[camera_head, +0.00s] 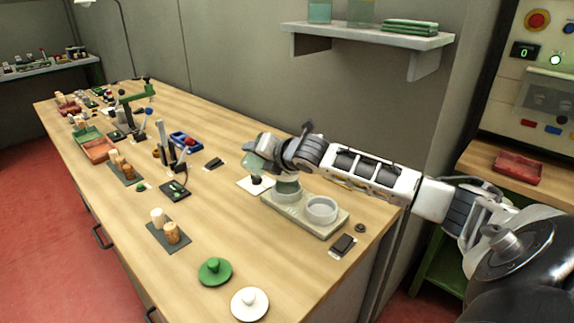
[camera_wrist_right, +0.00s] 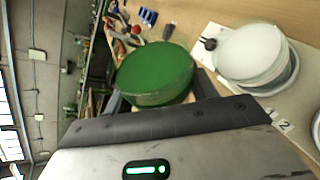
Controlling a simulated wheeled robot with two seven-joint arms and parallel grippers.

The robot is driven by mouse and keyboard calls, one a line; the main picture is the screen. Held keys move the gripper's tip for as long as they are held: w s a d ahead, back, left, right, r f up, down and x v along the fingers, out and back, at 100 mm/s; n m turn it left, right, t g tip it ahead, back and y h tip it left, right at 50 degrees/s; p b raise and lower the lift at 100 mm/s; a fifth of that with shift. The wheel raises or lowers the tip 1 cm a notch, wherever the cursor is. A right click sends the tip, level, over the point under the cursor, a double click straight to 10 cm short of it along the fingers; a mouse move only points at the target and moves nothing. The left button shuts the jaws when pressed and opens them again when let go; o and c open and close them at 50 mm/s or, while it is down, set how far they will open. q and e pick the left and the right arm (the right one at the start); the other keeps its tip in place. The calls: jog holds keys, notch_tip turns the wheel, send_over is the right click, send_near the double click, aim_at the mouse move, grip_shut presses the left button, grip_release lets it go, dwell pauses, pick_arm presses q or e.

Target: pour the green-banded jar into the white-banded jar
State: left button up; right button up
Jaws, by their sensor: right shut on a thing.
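My right gripper (camera_head: 268,150) reaches in from the right above the back of the table and is shut on the green-banded jar (camera_head: 256,164). In the wrist view this jar shows as a broad green disc (camera_wrist_right: 155,72) between the fingers. It looks tilted in the head view; its contents cannot be made out. A clear jar with a pale top (camera_wrist_right: 252,55), likely the white-banded jar, stands in the left ring of the grey tray (camera_head: 329,228), below and right of the held jar. The gripper partly covers it in the head view. My left gripper is not in view.
The tray's right ring (camera_head: 322,209) looks empty. A green lid (camera_head: 215,271) and a white lid (camera_head: 250,304) lie at the near table edge. Corks (camera_head: 171,233) stand on a dark mat. A shelf (camera_head: 367,37) juts from the wall above.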

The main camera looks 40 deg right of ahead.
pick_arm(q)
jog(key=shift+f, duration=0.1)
pick_arm(e)
jog(key=shift+d+r+m, duration=0.1)
jog(key=shift+r+m, duration=0.15)
jog(key=shift+m, duration=0.05)
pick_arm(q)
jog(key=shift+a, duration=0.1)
pick_arm(e)
jog(key=shift+f+m+y, duration=0.35)
jog(key=shift+m+y, duration=0.15)
dwell(0.5)
jog(key=shift+r+m+t+y, duration=0.4)
jog(key=shift+r+m+y, duration=0.1)
jog(key=shift+m, duration=0.1)
dwell(1.1)
pick_arm(q)
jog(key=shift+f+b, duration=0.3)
jog(key=shift+b, duration=0.25)
pick_arm(e)
jog(key=shift+f+m, duration=0.3)
dwell(0.5)
pick_arm(q)
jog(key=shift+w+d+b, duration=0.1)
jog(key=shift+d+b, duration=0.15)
jog(key=shift+b, duration=0.05)
pick_arm(e)
jog(key=shift+f+y, duration=0.1)
jog(key=shift+y, duration=0.2)
